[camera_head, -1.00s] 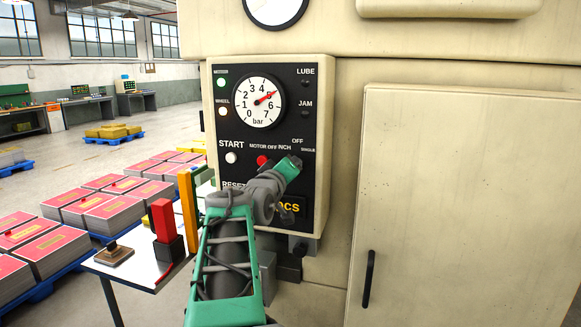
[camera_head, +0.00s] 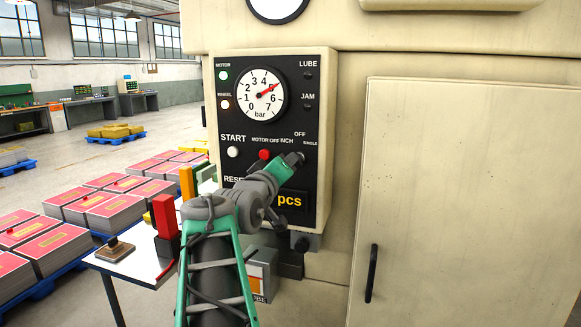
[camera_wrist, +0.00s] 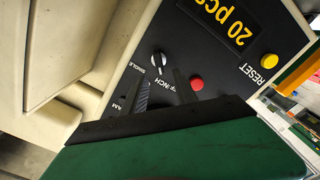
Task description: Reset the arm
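The black control panel (camera_head: 235,125) is on the front of the beige press. The selector knob (camera_wrist: 158,62) is just beyond the tips. The red button also shows there (camera_wrist: 197,83), with the yellow RESET button (camera_wrist: 270,61) and the "20 pcs" display (camera_wrist: 228,22). In the head view my arm covers the RESET button.
A pressure gauge (camera_head: 262,94) and a white START button (camera_head: 233,152) are on the panel. A small table (camera_head: 135,262) with red and yellow blocks stands left of my arm. Stacks of red-topped sheets (camera_head: 110,212) lie further left. A cabinet door (camera_head: 460,200) with a black handle is at right.

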